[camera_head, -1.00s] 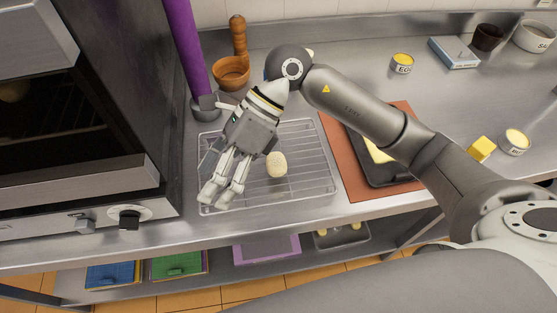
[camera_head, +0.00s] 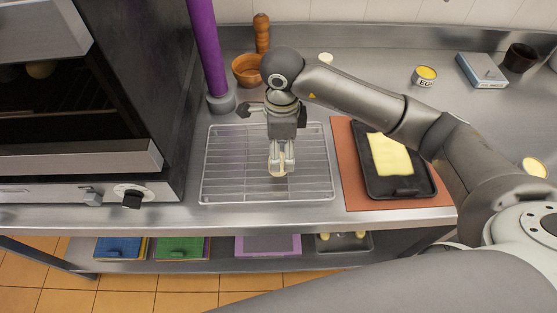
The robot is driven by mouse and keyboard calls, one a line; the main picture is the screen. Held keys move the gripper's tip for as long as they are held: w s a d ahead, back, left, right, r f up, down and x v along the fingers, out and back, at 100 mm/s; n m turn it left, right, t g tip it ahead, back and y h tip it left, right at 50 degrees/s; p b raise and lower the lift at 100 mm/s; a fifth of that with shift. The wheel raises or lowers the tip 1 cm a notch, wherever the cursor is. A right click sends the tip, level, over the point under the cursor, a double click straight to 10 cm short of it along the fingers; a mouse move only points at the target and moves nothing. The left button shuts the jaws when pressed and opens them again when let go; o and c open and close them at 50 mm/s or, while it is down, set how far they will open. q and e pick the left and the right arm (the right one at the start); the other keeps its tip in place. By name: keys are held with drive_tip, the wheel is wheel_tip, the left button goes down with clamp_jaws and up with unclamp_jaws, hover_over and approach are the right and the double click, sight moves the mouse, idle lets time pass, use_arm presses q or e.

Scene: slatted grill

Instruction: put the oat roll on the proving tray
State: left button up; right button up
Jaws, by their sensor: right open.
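A pale roll (camera_head: 278,175), likely the oat roll, lies on the wire rack (camera_head: 212,165). My right gripper (camera_head: 281,168) points down over it, open, its fingers at the roll and hiding much of it. I cannot tell whether they touch it. A dark tray (camera_head: 412,188) with a flat yellow slab stands on a brown mat to the right. Another dark tray (camera_head: 358,243) with pale pieces sits on the lower shelf. The frames do not show which one is the proving tray. My left gripper is not in view.
The oven (camera_head: 100,130) stands close on the left, with a purple column (camera_head: 206,50) behind the rack. A wooden bowl (camera_head: 245,68), an egg tin (camera_head: 424,76) and a blue box (camera_head: 482,70) stand farther back. My right arm spans the counter.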

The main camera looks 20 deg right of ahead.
sight(282, 155)
drive_tip(key=f, duration=0.1)
drive_tip(key=f+p, duration=0.2)
drive_tip(key=f, duration=0.1)
drive_tip(key=shift+s+a, duration=0.2)
drive_tip(key=shift+a, duration=0.15)
drive_tip(key=shift+f, duration=0.35)
drive_tip(key=shift+c, duration=0.3)
drive_tip(key=c, duration=1.1)
drive_tip(key=shift+r, duration=0.1)
